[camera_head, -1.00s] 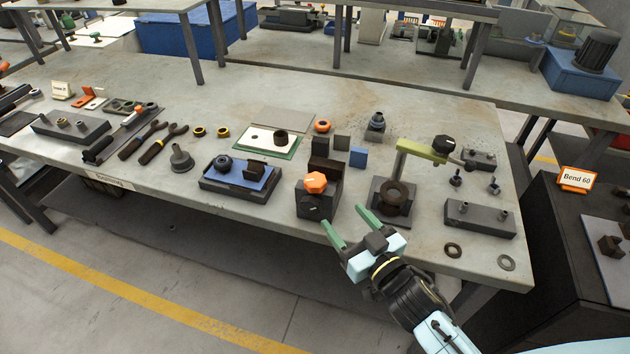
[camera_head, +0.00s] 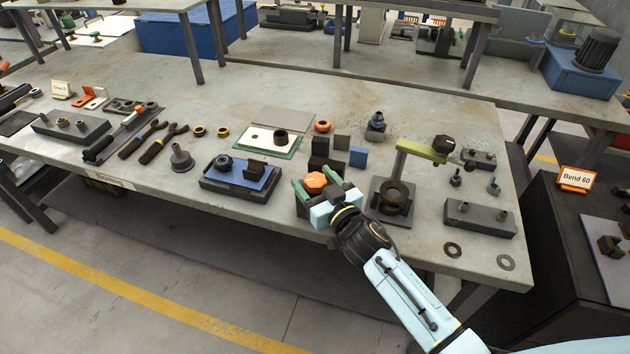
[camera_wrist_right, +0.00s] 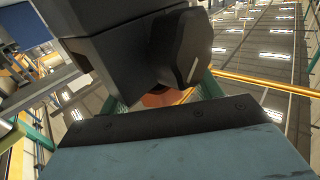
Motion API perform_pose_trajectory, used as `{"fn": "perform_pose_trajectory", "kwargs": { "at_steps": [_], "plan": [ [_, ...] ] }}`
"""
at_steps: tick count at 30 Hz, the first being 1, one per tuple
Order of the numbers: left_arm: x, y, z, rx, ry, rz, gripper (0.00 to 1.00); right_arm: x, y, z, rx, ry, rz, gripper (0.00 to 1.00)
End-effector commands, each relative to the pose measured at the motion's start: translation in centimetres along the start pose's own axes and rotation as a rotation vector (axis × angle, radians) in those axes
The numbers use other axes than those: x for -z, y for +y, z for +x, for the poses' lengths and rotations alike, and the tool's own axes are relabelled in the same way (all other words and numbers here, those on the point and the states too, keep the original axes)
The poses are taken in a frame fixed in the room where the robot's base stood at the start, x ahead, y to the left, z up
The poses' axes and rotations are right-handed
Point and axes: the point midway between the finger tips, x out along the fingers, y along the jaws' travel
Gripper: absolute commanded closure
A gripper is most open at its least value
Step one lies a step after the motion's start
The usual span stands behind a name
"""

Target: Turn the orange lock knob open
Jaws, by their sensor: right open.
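The orange lock knob (camera_head: 316,182) sits on top of a dark block fixture near the front edge of the workbench (camera_head: 300,237). My right gripper (camera_head: 316,185) is open, with a green finger on each side of the knob in the head view. I cannot tell whether the fingers touch it. In the right wrist view, a piece of the orange knob (camera_wrist_right: 165,98) shows behind the gripper body. A black knob with a white line (camera_wrist_right: 186,50) on the dark block is close to the wrist camera. The gripper covers most of the block in the head view. My left gripper is out of view.
A green-armed press (camera_head: 425,151) with a dark ring at its base (camera_head: 394,197) stands just right of my gripper. A blue-topped fixture (camera_head: 240,180) stands to the left. Dark and blue blocks (camera_head: 358,157) stand close behind the knob.

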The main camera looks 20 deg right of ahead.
Motion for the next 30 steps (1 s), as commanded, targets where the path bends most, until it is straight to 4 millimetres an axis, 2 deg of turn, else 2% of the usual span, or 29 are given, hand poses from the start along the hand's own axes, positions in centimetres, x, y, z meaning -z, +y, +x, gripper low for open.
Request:
{"fn": "perform_pose_trajectory", "kwargs": {
  "at_steps": [5,15,20,25,30],
  "plan": [
    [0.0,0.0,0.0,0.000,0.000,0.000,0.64,0.0,0.0,0.0,0.000,0.000,0.000,0.36],
    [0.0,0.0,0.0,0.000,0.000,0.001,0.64,0.0,0.0,0.0,0.000,0.000,0.000,0.80],
    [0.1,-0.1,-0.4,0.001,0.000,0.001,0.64,0.1,0.0,0.0,0.023,-0.001,-0.002,0.80],
    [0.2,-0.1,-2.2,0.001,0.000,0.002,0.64,0.4,0.0,0.1,0.141,-0.001,-0.010,0.80],
    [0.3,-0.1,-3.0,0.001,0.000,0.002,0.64,0.3,0.0,0.1,0.288,0.001,-0.008,0.80]
  ]
}}
